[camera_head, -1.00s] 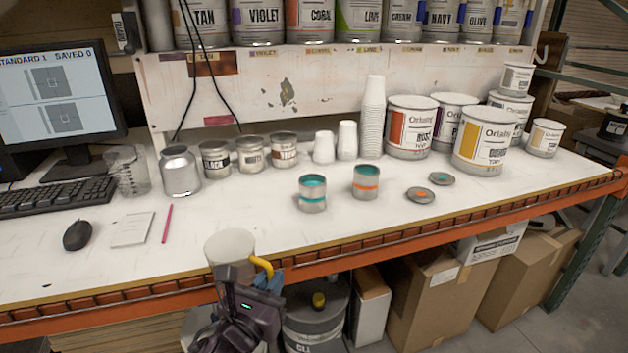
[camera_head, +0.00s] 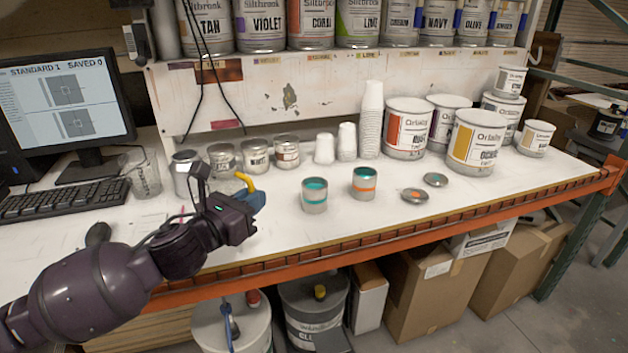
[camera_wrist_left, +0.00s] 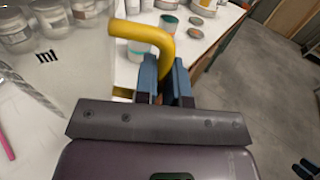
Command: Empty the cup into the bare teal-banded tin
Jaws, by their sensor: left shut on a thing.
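The clear cup with a yellow handle (camera_head: 245,182) is held by my left gripper (camera_head: 250,202), shut on the handle. In the left wrist view the cup (camera_wrist_left: 82,85) fills the left side, with black "ml" print. Its body is hard to make out in the head view, and I cannot tell its contents. The bare teal-banded tin (camera_head: 314,197) stands open on the bench, teal inside, to the right of my gripper and apart from it. In the left wrist view it (camera_wrist_left: 138,50) is partly behind the handle.
An open orange-banded tin (camera_head: 364,185) stands right of the teal-banded one. Lids with a teal dot (camera_head: 435,180) and an orange dot (camera_head: 414,196) lie farther right. Small tins, paper cups (camera_head: 347,142) and large cans stand behind. The bench front by the tins is clear.

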